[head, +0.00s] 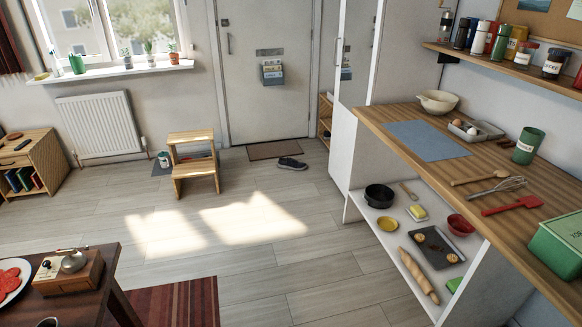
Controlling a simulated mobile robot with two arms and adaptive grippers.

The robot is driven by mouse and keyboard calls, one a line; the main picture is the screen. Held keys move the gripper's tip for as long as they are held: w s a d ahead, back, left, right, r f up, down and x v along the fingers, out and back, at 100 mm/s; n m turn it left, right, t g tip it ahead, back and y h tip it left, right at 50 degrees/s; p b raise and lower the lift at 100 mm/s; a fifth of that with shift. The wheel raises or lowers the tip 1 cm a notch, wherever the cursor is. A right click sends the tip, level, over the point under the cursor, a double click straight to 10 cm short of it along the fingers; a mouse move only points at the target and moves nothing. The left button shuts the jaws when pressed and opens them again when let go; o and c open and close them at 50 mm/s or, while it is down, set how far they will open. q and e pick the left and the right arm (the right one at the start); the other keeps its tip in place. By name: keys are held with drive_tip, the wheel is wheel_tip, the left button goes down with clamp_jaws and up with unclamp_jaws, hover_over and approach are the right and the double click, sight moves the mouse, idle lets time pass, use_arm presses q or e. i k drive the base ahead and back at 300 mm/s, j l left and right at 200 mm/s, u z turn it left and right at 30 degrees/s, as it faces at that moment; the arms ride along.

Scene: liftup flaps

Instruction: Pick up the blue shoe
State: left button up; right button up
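Neither of my grippers is in view.
A wooden step stool (193,162) stands left of the doormat. A wooden counter (395,117) with a shelf below runs along the right. A dark table (97,302) is at the lower left, beside a red rug (178,303). The middle floor is clear.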

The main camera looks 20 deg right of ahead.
sight(287, 162)
drive_tip(key=i+l+z, duration=0.35)
drive_tip(key=i, duration=0.8)
drive_tip(key=i+l+z, duration=0.1)
drive_tip(key=i+z, duration=0.3)
drive_tip(key=i, duration=0.8)
